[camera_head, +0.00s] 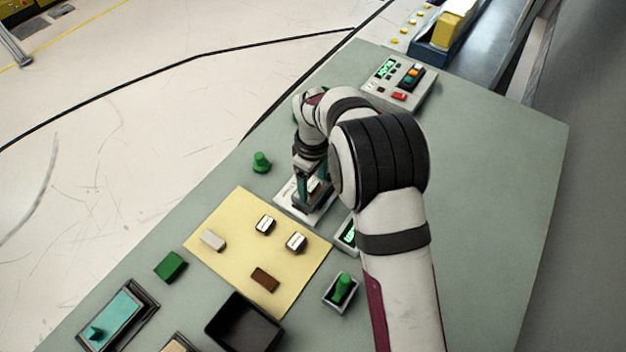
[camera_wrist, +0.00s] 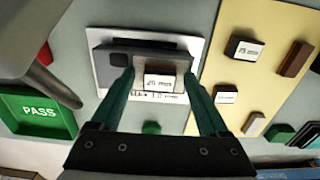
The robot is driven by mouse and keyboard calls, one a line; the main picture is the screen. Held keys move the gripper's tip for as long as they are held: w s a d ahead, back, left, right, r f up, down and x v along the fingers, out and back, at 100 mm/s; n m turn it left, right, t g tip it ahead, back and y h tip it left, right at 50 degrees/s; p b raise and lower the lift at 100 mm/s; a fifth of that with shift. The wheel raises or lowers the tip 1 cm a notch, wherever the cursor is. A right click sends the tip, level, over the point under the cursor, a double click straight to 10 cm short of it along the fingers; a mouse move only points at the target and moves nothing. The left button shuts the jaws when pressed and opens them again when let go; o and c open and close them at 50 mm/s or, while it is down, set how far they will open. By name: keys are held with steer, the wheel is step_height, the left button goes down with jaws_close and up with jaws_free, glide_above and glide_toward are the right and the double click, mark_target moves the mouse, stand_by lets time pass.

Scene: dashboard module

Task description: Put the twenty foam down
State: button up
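My gripper (camera_head: 312,195) is low over a white plate (camera_head: 292,210) beside the yellow mat. In the wrist view its two teal fingers (camera_wrist: 160,78) are spread apart. Between them a small dark block with a white label (camera_wrist: 159,82) sits at a grey fixture (camera_wrist: 112,62) on the plate. A gap shows on each side of the block; I cannot tell its height against the fingertips. Its label is too small to read. Two similar labelled blocks, one (camera_head: 265,224) and another (camera_head: 296,241), lie on the mat. I cannot tell which block is the twenty foam.
The yellow mat (camera_head: 235,215) also holds a beige block (camera_head: 213,240) and a brown block (camera_head: 264,279). A green peg (camera_head: 261,162), a black bin (camera_head: 243,325) and a small green-lit display (camera_head: 347,235) stand nearby. A green PASS tray (camera_wrist: 40,111) shows in the wrist view.

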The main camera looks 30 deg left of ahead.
mark_target(313, 186)
step_height(313, 186, up, 12)
steer(key=s+d+r+m, duration=0.1)
steer(key=d+r+m, duration=0.3)
steer(key=d, duration=0.4)
steer(key=d+r+m, duration=0.3)
steer(key=d+m, duration=0.1)
steer(key=d, duration=0.3)
steer(key=s+d+f+m+y, duration=0.1)
steer(key=s+d+f+m, duration=0.1)
steer(key=s+d+m, duration=1.3)
steer(key=s+d, duration=0.1)
steer(key=s, duration=0.2)
steer(key=shift+s+d+m+y, duration=0.3)
steer(key=shift+s+d+y, duration=0.1)
